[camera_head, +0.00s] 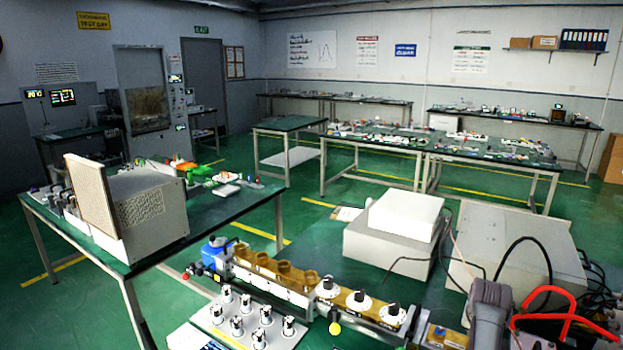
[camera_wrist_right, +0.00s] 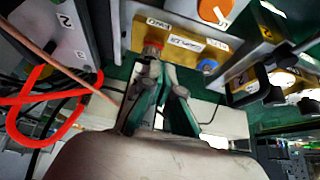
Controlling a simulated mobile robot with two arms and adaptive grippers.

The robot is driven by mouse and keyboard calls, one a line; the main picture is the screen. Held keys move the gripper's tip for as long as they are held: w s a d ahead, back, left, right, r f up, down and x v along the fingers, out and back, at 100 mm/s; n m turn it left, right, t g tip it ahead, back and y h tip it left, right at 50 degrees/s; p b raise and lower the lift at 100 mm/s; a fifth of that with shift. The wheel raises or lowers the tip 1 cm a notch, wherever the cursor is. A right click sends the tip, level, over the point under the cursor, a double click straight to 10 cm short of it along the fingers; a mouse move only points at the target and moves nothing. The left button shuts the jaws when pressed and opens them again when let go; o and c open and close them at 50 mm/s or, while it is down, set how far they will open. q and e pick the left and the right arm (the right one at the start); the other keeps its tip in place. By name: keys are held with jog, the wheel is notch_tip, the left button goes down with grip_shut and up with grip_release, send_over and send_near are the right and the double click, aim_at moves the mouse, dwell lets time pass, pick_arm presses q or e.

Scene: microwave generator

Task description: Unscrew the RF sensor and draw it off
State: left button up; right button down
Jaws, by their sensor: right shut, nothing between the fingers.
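In the right wrist view a yellow block (camera_wrist_right: 180,43) with white labels carries a red-ringed metal connector (camera_wrist_right: 152,50) at its left and a blue connector (camera_wrist_right: 206,66) at its right. I cannot tell which fitting is the RF sensor. My right gripper (camera_wrist_right: 163,85) is shut and empty, its fingertips just below the block near the red-ringed connector; I cannot tell whether they touch it. In the head view my grey right wrist (camera_head: 490,312) is at the lower right beside the brass waveguide line (camera_head: 262,267), its fingers hidden. My left gripper is out of view.
A panel of several metal plugs (camera_head: 238,322) lies in front of the waveguide line. Behind stand a white box (camera_head: 405,213) and a grey cabinet (camera_head: 515,245). A thick red cable (camera_head: 550,292) and black cables loop close to my right wrist.

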jog(key=shift+f+b, duration=0.45)
jog(key=shift+f, duration=0.5)
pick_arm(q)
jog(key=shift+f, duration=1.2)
pick_arm(e)
jog(key=shift+f, duration=0.95)
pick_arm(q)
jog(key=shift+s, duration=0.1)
pick_arm(e)
jog(key=shift+w+d, duration=0.1)
jog(key=shift+d, duration=0.05)
jog(key=shift+d+r, duration=0.1)
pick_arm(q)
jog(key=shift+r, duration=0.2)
